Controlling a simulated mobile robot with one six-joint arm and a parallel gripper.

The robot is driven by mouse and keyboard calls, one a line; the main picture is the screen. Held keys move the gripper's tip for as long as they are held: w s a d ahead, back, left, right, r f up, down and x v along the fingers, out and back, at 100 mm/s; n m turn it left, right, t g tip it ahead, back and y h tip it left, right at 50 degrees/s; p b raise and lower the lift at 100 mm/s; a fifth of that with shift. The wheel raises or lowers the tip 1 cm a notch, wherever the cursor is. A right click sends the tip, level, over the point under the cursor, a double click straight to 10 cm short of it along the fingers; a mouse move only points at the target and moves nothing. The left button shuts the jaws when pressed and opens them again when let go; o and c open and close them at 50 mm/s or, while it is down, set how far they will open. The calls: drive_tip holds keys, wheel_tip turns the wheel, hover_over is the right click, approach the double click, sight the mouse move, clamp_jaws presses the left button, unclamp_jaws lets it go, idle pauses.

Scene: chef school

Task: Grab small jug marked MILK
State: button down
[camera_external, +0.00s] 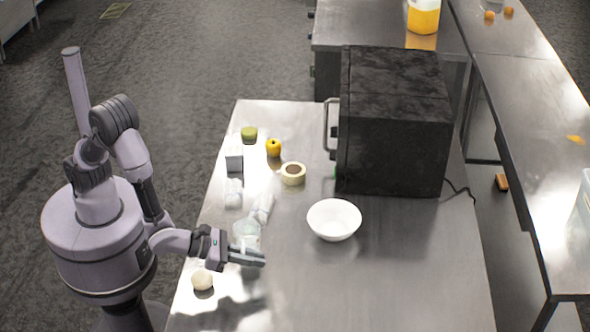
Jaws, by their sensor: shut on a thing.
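A small pale, partly see-through vessel (246,231) that looks like the small jug stands near the left edge of the steel table. No MILK lettering can be read at this size. My gripper (258,256) reaches in from the left, low over the table, and is shut on this jug. The fingers cover its lower front side, so its base and its exact contact with the table are hidden.
Close behind lie a white crumpled item (262,207), a white piece (233,193) and a grey box (234,160). A pale round item (202,280) sits in front. A white bowl (334,220), tape-like ring (293,174) and black oven (394,125) stand right; the front right table is clear.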

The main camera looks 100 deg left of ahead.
drive_tip(key=s+a+r+p, duration=0.1)
drive_tip(key=s+a+p, duration=0.2)
drive_tip(key=s+p, duration=0.7)
drive_tip(key=shift+s+p, duration=0.3)
drive_tip(key=shift+s, duration=0.1)
idle(2.0)
